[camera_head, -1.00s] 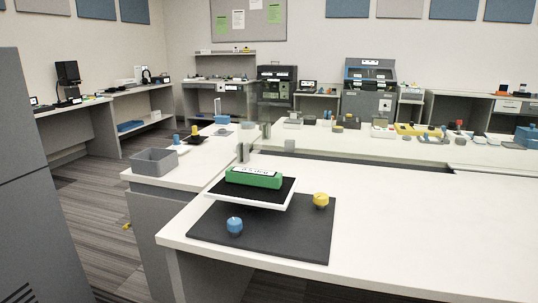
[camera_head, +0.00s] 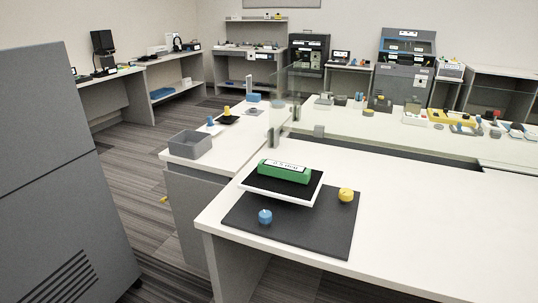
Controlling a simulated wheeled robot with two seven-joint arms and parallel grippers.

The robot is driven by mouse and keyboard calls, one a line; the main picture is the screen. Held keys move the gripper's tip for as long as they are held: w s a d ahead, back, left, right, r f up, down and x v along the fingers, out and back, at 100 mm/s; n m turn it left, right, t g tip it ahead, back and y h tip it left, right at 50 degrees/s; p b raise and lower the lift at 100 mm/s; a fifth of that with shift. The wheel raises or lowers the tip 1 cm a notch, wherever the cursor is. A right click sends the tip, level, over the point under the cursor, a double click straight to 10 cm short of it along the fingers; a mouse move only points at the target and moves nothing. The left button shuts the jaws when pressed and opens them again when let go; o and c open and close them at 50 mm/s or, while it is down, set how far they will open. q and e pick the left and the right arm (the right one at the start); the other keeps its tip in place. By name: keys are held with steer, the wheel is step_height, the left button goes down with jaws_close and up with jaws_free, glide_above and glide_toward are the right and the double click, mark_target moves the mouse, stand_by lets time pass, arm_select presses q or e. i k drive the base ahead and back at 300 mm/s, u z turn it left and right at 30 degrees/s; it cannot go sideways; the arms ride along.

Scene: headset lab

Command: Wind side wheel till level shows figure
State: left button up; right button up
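On the near white table, a green level (camera_head: 285,172) with a white label lies on a black-topped white plate (camera_head: 309,194). The label seems to read "0.5 deg", but it is small and blurred. The plate stands over a dark base mat (camera_head: 331,226). A blue wheel (camera_head: 265,216) is at the plate's front left, and a yellow wheel (camera_head: 346,194) is at its right side. Both have a small pointer or mark on top. Neither of my grippers is in view.
A grey bin (camera_head: 190,145) stands on the side counter at left. A tall grey cabinet (camera_head: 60,170) fills the left edge. A clear panel (camera_head: 300,85) stands behind the table. The table's right part (camera_head: 440,220) is clear.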

mark_target(345, 194)
steer(key=u, duration=1.05)
steer(key=i, duration=0.35)
steer(key=z, duration=1.25)
